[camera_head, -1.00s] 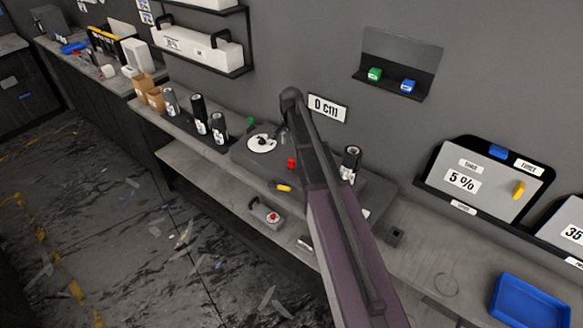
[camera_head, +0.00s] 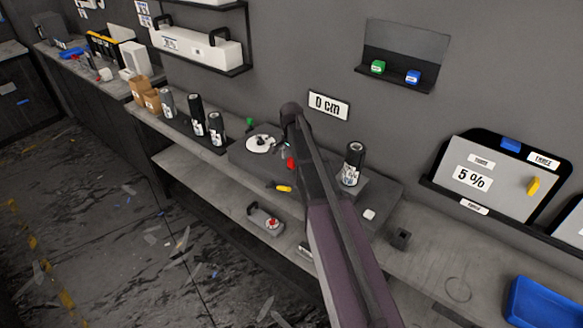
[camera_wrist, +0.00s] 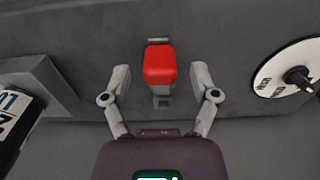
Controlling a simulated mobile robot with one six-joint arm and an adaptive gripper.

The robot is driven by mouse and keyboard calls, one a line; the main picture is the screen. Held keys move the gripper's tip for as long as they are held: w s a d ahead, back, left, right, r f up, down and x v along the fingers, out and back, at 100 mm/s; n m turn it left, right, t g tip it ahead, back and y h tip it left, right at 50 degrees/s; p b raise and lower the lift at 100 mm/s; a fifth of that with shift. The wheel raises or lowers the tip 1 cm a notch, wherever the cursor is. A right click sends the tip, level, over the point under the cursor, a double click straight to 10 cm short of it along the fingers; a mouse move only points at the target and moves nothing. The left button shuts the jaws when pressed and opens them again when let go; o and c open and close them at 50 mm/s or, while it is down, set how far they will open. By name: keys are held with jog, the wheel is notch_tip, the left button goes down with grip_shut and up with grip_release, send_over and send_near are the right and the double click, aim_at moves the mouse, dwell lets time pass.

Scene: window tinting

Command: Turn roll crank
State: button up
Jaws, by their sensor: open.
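A dark flat station (camera_head: 385,190) on the bench carries a white disc (camera_head: 259,144) with a dark piece at its middle. The disc also shows at the right edge of the wrist view (camera_wrist: 268,84), with a black knob on it. A red block-shaped handle (camera_wrist: 160,66) sits on a grey mount, and its red also shows beside my arm in the head view (camera_head: 291,163). My gripper (camera_wrist: 160,76) is open, one finger on each side of the red handle, with gaps visible. I cannot tell which part is the roll crank. My arm hides part of the station.
A black roll (camera_head: 354,165) stands right of my arm; several more (camera_head: 197,115) stand to the left. A yellow handle (camera_head: 284,188) is at the station's front edge. A "0 cm" sign (camera_head: 329,105) hangs behind. A blue tray (camera_head: 540,302) lies at lower right.

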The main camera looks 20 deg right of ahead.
jog(key=shift+f+b, duration=0.8)
jog(key=shift+f, duration=0.25)
grip_shut()
